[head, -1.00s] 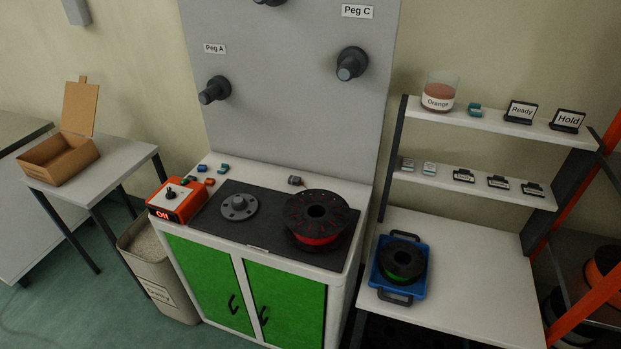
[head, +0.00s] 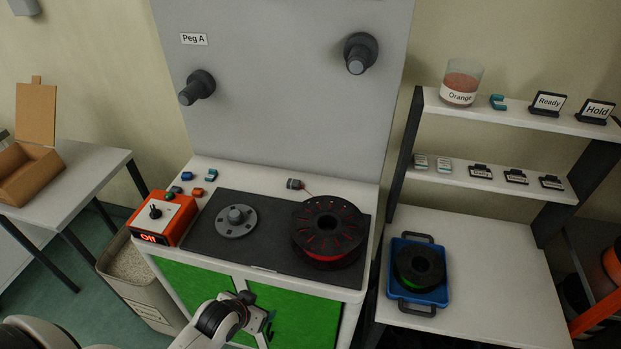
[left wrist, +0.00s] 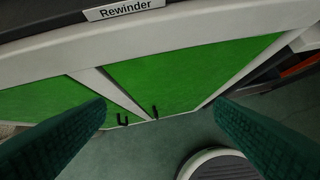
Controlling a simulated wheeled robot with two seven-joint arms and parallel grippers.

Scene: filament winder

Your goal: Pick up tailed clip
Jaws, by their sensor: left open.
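A small grey clip (head: 294,184) lies at the back of the winder's white worktop, behind the dark mat. A thin reddish strand runs from it toward the black spool with red filament (head: 329,232). My left gripper (head: 268,324) is in front of the green cabinet doors, below the worktop's front edge and well apart from the clip. In the left wrist view its two teal fingers stand wide apart with nothing between them (left wrist: 160,135). The clip is not in the left wrist view. My right gripper is not in view.
A grey hub disc (head: 236,221) lies on the dark mat (head: 262,258). An orange switch box reading Off (head: 163,218) and several small blue and orange clips (head: 197,191) are at the left. Peg A (head: 196,88) juts out above the worktop. A blue tray (head: 419,297) holds another spool.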

